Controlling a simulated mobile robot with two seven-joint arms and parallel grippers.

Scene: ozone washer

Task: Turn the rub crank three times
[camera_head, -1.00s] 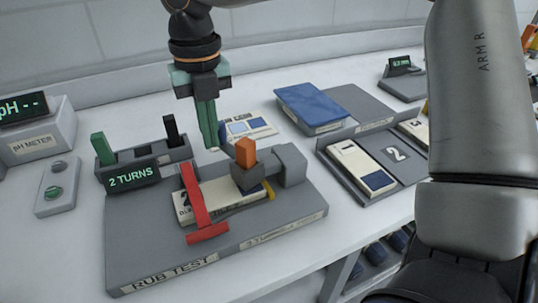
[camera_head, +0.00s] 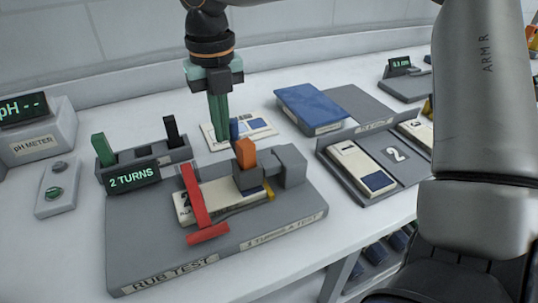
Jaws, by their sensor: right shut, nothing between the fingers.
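The rub test rig (camera_head: 225,245) stands on the white bench, and its display (camera_head: 132,178) reads 2 TURNS. Its crank has an upright orange handle (camera_head: 245,153) on a dark grey arm (camera_head: 252,178), beside a grey housing (camera_head: 290,165). A red T-shaped piece (camera_head: 196,200) lies over a pale card (camera_head: 230,195) on the rig. My right gripper (camera_head: 219,140) points down with its green fingers closed together and empty. It appears behind and left of the orange handle, apart from it. My left gripper is not in view.
A holder with green and black levers (camera_head: 171,132) stands at the rig's back left. A pH meter (camera_head: 40,130) is at the far left. A blue-topped block (camera_head: 312,108) and a numbered tray (camera_head: 399,178) are to the right. My own arm covers the right side.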

